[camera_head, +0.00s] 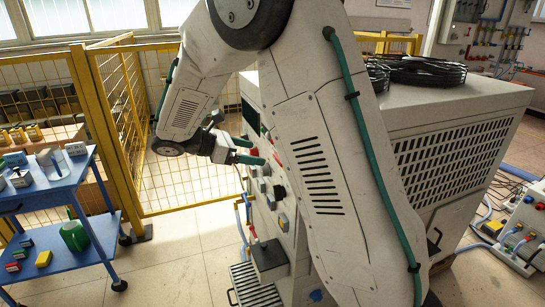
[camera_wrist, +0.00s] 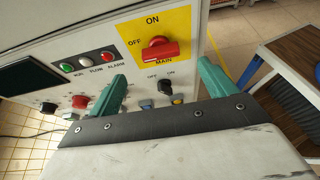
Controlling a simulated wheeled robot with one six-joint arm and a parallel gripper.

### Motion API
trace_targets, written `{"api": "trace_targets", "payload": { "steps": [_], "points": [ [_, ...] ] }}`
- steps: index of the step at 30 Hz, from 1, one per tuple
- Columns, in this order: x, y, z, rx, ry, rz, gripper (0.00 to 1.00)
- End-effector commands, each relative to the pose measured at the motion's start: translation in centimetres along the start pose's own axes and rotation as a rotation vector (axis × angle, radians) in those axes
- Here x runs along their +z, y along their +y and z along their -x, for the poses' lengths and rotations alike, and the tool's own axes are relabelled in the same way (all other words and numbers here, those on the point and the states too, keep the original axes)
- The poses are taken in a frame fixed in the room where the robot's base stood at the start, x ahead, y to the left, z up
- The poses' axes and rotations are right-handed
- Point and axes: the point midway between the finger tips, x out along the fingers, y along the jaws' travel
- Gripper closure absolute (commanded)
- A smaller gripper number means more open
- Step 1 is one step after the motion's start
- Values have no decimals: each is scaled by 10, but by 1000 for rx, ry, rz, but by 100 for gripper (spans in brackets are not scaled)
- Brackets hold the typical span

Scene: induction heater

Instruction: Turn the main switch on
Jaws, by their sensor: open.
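The main switch (camera_wrist: 160,50) is a red rotary handle on a yellow plate (camera_wrist: 183,22) in the wrist view. The plate reads ON above the handle, OFF to its left and MAIN below. The handle lies roughly horizontal, in line with OFF rather than ON. My gripper (camera_wrist: 160,72) has two teal fingers, open and wide apart with nothing between them. In the picture the fingertips sit below the handle, one to each side. Whether they touch the panel I cannot tell. In the head view my gripper (camera_head: 257,151) is at the cabinet's front, and my arm hides much of the panel.
Three small lamps (camera_wrist: 95,60) and a red knob (camera_wrist: 80,101) are left of the fingers. Smaller OFF/ON switches (camera_wrist: 165,87) sit between the fingers. Black coils lie on the cabinet (camera_head: 460,97). A yellow fence (camera_head: 120,120) and blue cart (camera_head: 60,190) stand left.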

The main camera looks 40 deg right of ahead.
Motion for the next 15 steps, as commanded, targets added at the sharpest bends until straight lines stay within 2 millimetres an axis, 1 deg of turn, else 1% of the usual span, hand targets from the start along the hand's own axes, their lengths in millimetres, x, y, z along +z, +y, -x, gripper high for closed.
{"api": "trace_targets", "payload": {
  "steps": [5,9,12,15],
  "points": [
    [0,1,-23,-2,-4,4,16],
    [0,0,-47,-2,-4,2,16],
    [0,0,-60,-2,-3,2,16],
    [0,1,-70,0,-2,2,16]
  ]
}}
